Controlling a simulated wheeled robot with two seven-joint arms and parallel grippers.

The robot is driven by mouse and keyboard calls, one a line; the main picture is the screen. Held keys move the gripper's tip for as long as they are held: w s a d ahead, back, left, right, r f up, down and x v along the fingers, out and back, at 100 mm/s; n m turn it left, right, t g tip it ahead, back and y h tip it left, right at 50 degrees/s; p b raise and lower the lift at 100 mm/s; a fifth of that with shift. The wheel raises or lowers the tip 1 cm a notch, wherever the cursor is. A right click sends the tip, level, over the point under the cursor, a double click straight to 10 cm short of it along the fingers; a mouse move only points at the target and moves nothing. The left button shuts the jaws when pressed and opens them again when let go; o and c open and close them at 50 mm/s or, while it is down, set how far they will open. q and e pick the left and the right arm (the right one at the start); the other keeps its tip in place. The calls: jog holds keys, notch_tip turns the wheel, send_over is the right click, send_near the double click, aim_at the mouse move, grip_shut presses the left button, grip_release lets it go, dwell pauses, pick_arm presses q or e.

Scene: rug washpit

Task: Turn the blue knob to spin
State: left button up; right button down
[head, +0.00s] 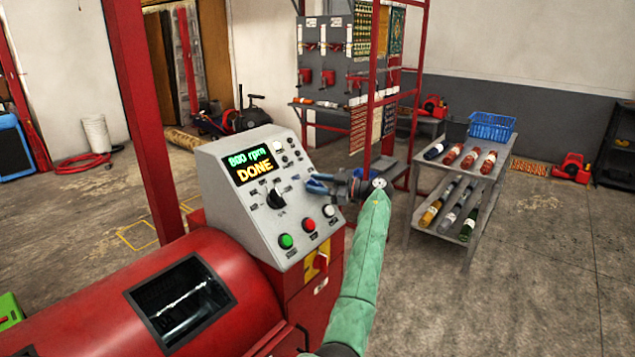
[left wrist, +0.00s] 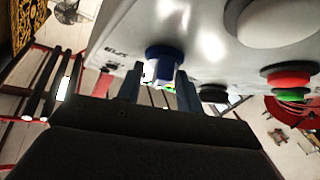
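The blue knob (left wrist: 165,52) sits on the pale control panel in the left wrist view. My left gripper (left wrist: 158,88) is open, with one finger on each side of the knob's lower end. I cannot tell whether either finger touches it. In the head view my left gripper (head: 320,184) is at the right edge of the grey control panel (head: 225,165), and I cannot make out the blue knob apart from the fingers there. The panel's display (head: 252,165) reads "800 rpm DONE". My right gripper is not in view.
The panel also has a black selector knob (head: 276,198), a green button (head: 286,241), a red button (head: 309,225) and a white one (head: 329,211). A red drum machine (head: 90,300) stands at left. Floor is clear at lower right.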

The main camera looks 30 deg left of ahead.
pick_arm(q)
jog(key=shift+a, duration=0.1)
jog(key=c, duration=0.7)
jog(key=shift+s, duration=0.1)
jog(key=shift+f, duration=0.1)
